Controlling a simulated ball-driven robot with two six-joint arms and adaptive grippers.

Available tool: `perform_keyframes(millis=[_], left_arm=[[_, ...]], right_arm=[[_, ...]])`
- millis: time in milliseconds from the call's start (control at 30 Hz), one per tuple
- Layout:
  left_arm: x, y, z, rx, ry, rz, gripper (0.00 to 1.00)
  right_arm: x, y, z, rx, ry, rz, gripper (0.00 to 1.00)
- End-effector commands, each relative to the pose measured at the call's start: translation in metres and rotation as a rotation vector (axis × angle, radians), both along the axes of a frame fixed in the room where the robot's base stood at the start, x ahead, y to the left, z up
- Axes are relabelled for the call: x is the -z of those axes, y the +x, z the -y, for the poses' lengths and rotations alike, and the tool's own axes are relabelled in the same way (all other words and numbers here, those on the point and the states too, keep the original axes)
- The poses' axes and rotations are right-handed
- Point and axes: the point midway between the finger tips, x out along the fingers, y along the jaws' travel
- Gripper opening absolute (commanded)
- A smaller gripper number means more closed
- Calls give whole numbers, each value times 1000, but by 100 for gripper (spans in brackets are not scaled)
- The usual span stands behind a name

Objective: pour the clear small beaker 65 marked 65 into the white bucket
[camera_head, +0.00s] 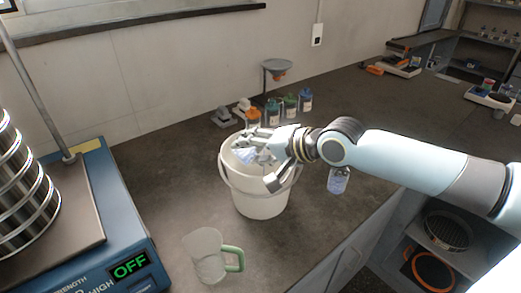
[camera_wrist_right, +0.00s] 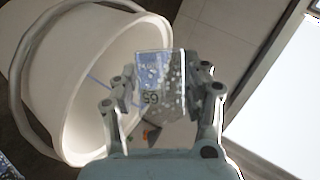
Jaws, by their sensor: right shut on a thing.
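The white bucket (camera_head: 258,197) stands on the dark bench near its front edge. My right gripper (camera_head: 258,160) is over the bucket's mouth. In the right wrist view, the gripper (camera_wrist_right: 160,95) is shut on the clear small beaker 65 (camera_wrist_right: 158,70), whose mark shows turned over. The beaker is tilted over the opening of the bucket (camera_wrist_right: 70,90). My left gripper is not in view.
A clear jug with a green handle (camera_head: 206,257) stands in front of the bucket. The sieve shaker (camera_head: 120,225) is at the left. Several bottles (camera_head: 289,107) and a funnel stand (camera_head: 277,72) are behind. A small blue container (camera_head: 338,180) is right of the bucket.

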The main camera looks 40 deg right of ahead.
Motion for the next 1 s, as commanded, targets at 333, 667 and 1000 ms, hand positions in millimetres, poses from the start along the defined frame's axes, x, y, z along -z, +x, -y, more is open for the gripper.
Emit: perform_keyframes(millis=[333, 667, 1000], left_arm=[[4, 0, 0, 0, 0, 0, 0], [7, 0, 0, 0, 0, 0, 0], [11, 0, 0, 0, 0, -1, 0]], right_arm=[[-1, 0, 1, -1, 19, 2, 12], [-2, 0, 0, -1, 42, 4, 12], [-3, 0, 1, -2, 61, 5, 12]])
